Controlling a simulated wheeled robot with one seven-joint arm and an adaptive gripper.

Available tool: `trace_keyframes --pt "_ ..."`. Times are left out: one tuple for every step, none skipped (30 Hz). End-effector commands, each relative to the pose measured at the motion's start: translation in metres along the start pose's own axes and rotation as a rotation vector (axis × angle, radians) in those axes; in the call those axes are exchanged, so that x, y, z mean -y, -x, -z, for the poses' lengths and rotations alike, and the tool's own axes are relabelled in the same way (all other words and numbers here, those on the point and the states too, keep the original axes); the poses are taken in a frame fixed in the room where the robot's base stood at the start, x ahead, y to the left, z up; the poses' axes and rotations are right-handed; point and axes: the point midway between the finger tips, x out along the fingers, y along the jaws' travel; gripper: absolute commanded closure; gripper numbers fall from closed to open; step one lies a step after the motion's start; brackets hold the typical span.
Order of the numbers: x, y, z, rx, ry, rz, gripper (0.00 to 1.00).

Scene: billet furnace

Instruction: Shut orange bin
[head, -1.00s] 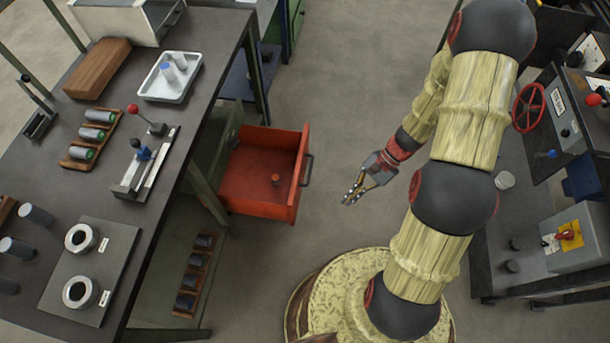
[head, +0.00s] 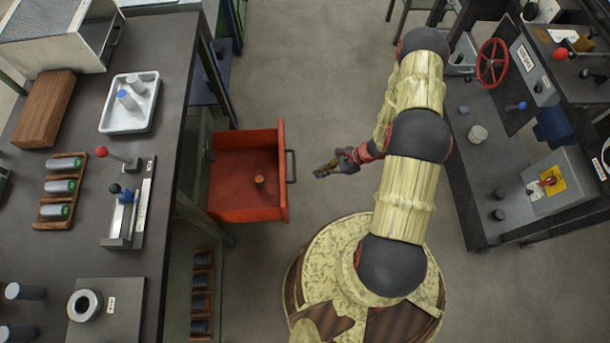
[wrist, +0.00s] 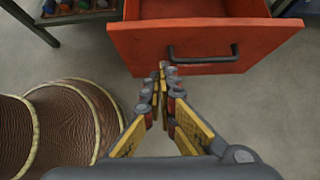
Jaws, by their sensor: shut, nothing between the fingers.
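The orange bin (head: 225,207) is a drawer-like box that stands pulled out from under the left workbench, its open top facing up. A small orange-brown cylinder (head: 259,181) stands inside it. Its front panel (wrist: 130,48) and dark bar handle (wrist: 203,55) show in the wrist view. My gripper (head: 318,173) is shut and empty, a short way right of the handle in the head view. In the wrist view its fingertips (wrist: 163,68) point at the front panel, just left of the handle; whether they touch cannot be told there, but the head view shows a gap.
A low rack (head: 202,318) lies below the bin. The right bench (head: 478,205) carries a red handwheel (head: 492,63). Bare floor (head: 300,80) lies between the benches.

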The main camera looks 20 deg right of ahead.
Motion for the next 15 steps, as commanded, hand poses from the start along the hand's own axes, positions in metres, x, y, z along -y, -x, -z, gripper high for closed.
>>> trace_keyframes --pt "-0.001 -0.008 0.001 0.001 0.000 -0.003 1.00" --pt "-0.001 -0.012 0.001 0.001 -0.001 -0.004 1.00" --pt "-0.002 -0.019 0.001 0.001 0.000 -0.005 1.00" --pt "-0.002 -0.025 0.001 0.001 0.001 -0.006 1.00" --pt "-0.002 -0.030 0.001 0.001 0.001 -0.005 1.00" --pt "-0.002 -0.038 0.001 0.001 0.002 -0.006 1.00" --pt "-0.002 -0.044 0.002 0.001 0.001 -0.006 1.00" --pt "-0.002 -0.050 0.002 0.001 0.001 -0.006 1.00" --pt "-0.002 -0.058 0.002 0.001 0.002 -0.006 1.00" --pt "-0.002 -0.065 0.002 0.001 0.003 -0.007 1.00" --pt "-0.002 -0.070 0.002 0.001 0.001 -0.006 1.00" --pt "-0.002 -0.078 0.002 0.001 0.003 -0.006 1.00" --pt "-0.002 -0.084 0.002 0.001 0.002 -0.005 1.00" --pt "-0.002 -0.090 0.002 0.001 0.002 -0.006 1.00" --pt "-0.002 -0.097 0.002 0.000 0.002 -0.006 1.00"
